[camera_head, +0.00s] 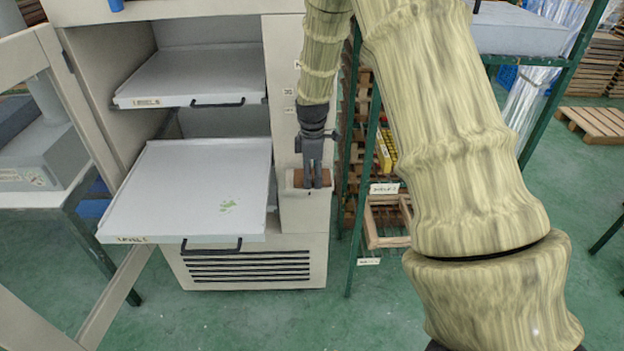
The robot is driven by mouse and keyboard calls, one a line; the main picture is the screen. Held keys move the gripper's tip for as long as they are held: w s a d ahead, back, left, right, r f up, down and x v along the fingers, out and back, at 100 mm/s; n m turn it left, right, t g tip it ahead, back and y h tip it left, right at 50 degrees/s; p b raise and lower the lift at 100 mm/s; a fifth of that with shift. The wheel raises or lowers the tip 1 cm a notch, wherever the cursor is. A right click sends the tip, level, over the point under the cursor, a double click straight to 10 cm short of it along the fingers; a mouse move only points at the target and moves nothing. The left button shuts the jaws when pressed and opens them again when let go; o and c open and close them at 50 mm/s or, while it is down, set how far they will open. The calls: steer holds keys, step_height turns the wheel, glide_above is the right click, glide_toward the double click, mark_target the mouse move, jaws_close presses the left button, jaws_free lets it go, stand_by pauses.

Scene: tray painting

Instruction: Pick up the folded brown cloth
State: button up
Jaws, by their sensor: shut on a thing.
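The brown cloth (297,179) shows as a small brown patch in a pale holder (305,207) on the front of the cabinet, right of the lower pulled-out tray. My gripper (312,183) points down into this holder. Its dark fingers are shut on the cloth, which shows at both sides of them. The fingers hide the middle of the cloth, and the holder's front wall hides its lower part. I cannot tell whether the cloth is lifted off the holder's floor.
A green-framed rack (362,180) with wooden frames stands close on the right. Green floor (230,322) is open in front.

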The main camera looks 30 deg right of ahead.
steer(key=shift+a+r+b, duration=0.1)
steer(key=shift+r+b, duration=0.2)
steer(key=shift+r, duration=0.6)
steer(key=s+a+r+b, duration=0.1)
steer(key=s+a+b, duration=0.2)
steer(key=s+a, duration=0.8)
steer(key=shift+a+r, duration=0.2)
steer(key=shift+a, duration=0.1)
steer(key=shift+o, duration=1.3)
steer(key=shift+w, duration=0.1)
steer(key=shift+c, duration=0.5)
